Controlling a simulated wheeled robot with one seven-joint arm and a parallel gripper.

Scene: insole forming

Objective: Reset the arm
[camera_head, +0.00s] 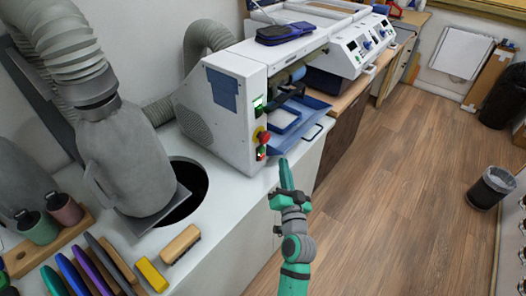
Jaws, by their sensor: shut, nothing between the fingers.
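My gripper (286,172) is at the end of my green and grey arm, which rises from the bottom of the picture. Its fingers are together and point up and away from me. Nothing shows between them. The gripper appears just in front of the white machine (222,110) and its blue tray (297,135). I cannot tell how far apart they are.
The white counter (226,205) holds a grey duct (125,160) over a dark round opening, a yellow block (152,275), a wooden brush (181,243) and several coloured insoles. The wooden floor (400,190) at right is open, with a bin (490,187).

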